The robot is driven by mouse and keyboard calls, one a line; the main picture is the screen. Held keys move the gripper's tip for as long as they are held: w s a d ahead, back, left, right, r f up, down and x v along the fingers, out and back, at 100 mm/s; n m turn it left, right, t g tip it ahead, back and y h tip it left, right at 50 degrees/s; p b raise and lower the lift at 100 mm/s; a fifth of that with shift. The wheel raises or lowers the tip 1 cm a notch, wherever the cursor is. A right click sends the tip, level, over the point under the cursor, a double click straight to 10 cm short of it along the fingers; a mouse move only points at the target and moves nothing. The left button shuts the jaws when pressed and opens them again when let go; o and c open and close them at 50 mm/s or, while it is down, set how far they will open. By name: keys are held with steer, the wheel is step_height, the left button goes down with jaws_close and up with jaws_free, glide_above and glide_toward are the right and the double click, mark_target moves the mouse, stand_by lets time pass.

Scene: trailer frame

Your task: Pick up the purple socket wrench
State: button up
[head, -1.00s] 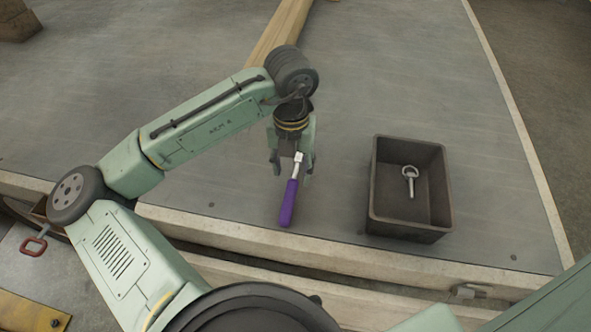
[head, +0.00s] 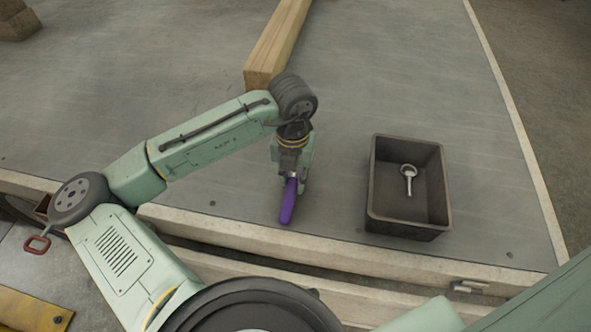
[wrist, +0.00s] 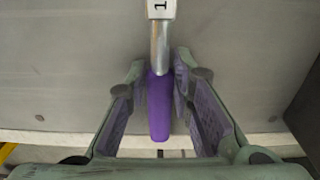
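The purple socket wrench (head: 288,201) lies on the grey trailer deck, its purple handle toward the front edge. My gripper (head: 289,186) is low over it, and its upper part is hidden by the gripper in the head view. In the wrist view, the wrench's purple handle (wrist: 160,105) and silver shaft lie between the two fingers of my gripper (wrist: 160,85). The fingers are apart, with a gap on each side of the handle. The socket end carries a white tag marked 1 at the top of the wrist view.
A dark open bin (head: 377,190) stands to the right with a silver eye bolt (head: 409,178) in it. A wooden beam (head: 277,45) lies behind the gripper. A pale ledge (head: 330,257) runs along the deck's front edge. The deck between wrench and bin is clear.

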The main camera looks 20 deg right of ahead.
mark_target(293, 178)
jaws_close()
steer(key=shift+r, duration=0.1)
stand_by(0.5)
steer(key=shift+r, duration=0.45)
step_height(293, 178, up, 2)
steer(key=shift+r+b, duration=0.1)
steer(key=shift+b, duration=0.45)
steer(key=s+b, duration=0.1)
steer(key=s, duration=0.3)
steer(key=s+a+b, duration=0.1)
steer(key=s, duration=0.4)
steer(key=s+r+b, duration=0.1)
steer(key=s, duration=0.3)
steer(key=shift+s+a+r, duration=0.1)
steer(key=shift+s+a, duration=0.1)
steer(key=shift+s, duration=0.15)
steer(key=shift+f+b, duration=0.25)
steer(key=shift+b, duration=0.8)
steer(key=shift+s+b, duration=0.4)
steer(key=shift+b, duration=0.8)
steer(key=shift+s+a+r+b, duration=0.1)
steer(key=shift+s+r+b, duration=0.5)
steer(key=shift+b, duration=0.5)
